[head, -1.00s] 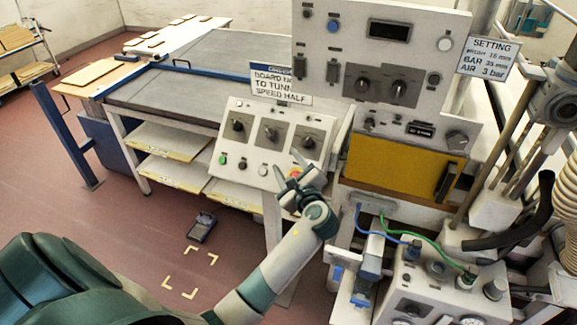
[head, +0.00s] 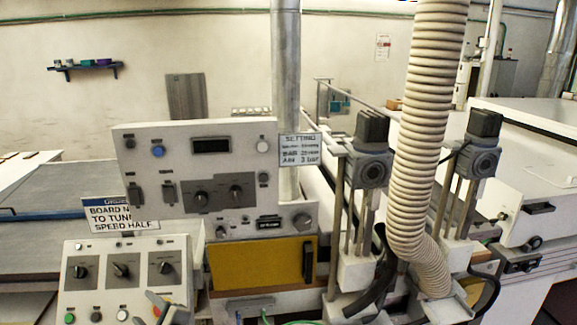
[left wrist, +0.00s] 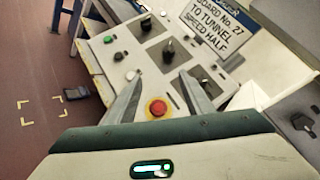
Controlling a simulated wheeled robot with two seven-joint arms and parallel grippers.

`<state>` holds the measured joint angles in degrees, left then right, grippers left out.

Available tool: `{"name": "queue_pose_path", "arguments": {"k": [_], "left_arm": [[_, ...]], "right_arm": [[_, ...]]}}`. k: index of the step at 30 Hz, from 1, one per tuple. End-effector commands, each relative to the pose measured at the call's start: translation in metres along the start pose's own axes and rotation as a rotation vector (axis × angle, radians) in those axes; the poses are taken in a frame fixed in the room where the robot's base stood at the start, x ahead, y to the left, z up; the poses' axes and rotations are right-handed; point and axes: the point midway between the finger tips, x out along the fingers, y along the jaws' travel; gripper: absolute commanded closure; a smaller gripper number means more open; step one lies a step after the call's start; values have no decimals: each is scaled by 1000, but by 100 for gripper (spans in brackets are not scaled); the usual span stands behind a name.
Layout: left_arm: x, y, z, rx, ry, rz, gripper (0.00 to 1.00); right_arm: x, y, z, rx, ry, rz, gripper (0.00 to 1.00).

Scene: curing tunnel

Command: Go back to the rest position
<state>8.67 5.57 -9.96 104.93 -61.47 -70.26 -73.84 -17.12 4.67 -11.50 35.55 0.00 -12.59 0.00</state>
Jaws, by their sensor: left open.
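My left gripper (head: 157,303) shows only by its fingertips at the bottom edge of the head view, in front of the lower right of the sloped control panel (head: 75,302). In the left wrist view my left gripper (left wrist: 160,76) is open and empty, its two fingers spread. A red button (left wrist: 157,108) on a yellow ring shows between the fingers. I cannot tell whether the fingers touch the panel. My left arm is otherwise below the head view. My right gripper is in no view.
An upright panel (head: 140,145) with knobs and a yellow door (head: 235,265) stands behind. A sign about board No. 27 (left wrist: 215,32) stands above the sloped panel. A ribbed hose (head: 425,120) and posts crowd the right. Open floor (left wrist: 35,75) lies left in the wrist view.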

Motion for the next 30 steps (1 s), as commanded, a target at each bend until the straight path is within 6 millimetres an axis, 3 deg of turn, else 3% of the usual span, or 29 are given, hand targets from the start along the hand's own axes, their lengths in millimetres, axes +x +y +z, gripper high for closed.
{"name": "queue_pose_path", "arguments": {"k": [5, 8, 15, 21, 30], "left_arm": [[-28, 63, -19, -223, 131, 115, 53], [-56, 108, -32, -402, 223, 228, 53], [-154, 208, -52, -840, 392, 604, 53], [-221, 249, -50, -1056, 431, 860, 53], [-288, 277, -40, -1215, 428, 1113, 53]], "right_arm": [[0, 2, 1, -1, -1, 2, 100], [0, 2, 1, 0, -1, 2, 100], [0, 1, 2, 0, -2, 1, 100], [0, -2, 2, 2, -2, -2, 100], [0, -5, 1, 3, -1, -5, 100]]}}
